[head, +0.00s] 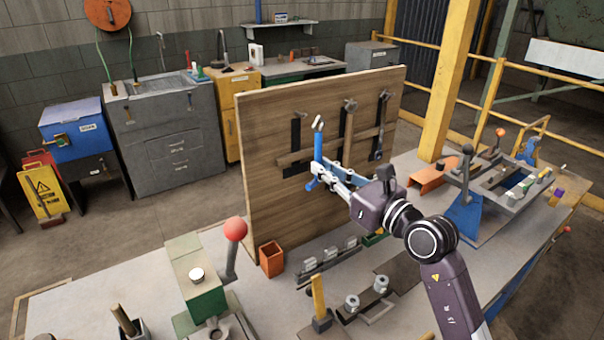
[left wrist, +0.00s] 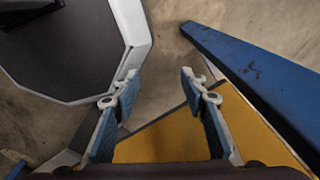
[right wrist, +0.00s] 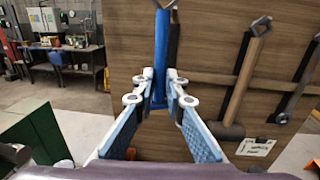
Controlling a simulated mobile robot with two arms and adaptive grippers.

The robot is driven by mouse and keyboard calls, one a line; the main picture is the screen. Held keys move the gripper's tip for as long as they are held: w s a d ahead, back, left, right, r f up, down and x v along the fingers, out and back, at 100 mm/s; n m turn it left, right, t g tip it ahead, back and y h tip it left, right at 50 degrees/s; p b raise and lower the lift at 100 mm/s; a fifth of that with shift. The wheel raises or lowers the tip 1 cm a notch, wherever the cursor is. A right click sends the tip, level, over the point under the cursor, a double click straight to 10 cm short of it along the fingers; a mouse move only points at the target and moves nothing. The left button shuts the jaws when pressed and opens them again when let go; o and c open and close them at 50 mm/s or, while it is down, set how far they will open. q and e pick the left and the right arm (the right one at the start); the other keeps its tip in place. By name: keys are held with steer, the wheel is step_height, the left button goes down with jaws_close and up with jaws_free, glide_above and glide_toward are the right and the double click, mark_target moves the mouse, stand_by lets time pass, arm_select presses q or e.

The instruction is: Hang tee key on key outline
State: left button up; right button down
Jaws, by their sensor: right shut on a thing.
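The blue tee key (head: 318,146) is upright in my right gripper (head: 326,174), in front of the wooden board (head: 270,205). In the right wrist view the key partly covers a dark strip (right wrist: 174,42). Contact between key and board cannot be told. My left gripper (left wrist: 160,95) is open and empty, outside the head view.
A wooden-handled tool (head: 348,130) and a dark tool or outline (head: 381,125) are on the board's right part. An orange bin (head: 271,258), a red-knobbed lever (head: 235,230) and metal fixtures crowd the bench below. A yellow post (head: 455,80) stands behind.

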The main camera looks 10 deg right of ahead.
steer(key=w, duration=0.1)
steer(key=w+b, duration=0.1)
steer(key=w, duration=0.1)
steer(key=shift+w+a+f, duration=0.15)
steer(key=shift+w+f, duration=0.05)
steer(key=shift+w, duration=0.1)
steer(key=shift+b+x, duration=0.5)
steer(key=shift+x, duration=0.5)
steer(key=shift+b+x, duration=0.5)
steer(key=shift+x, duration=0.75)
steer(key=shift+w+f, duration=0.45)
steer(key=shift+w, duration=0.15)
arm_select(q)
steer(key=d+f, duration=0.2)
steer(key=f, duration=0.1)
steer(key=shift+a, duration=0.15)
arm_select(e)
steer(key=shift+f, duration=0.2)
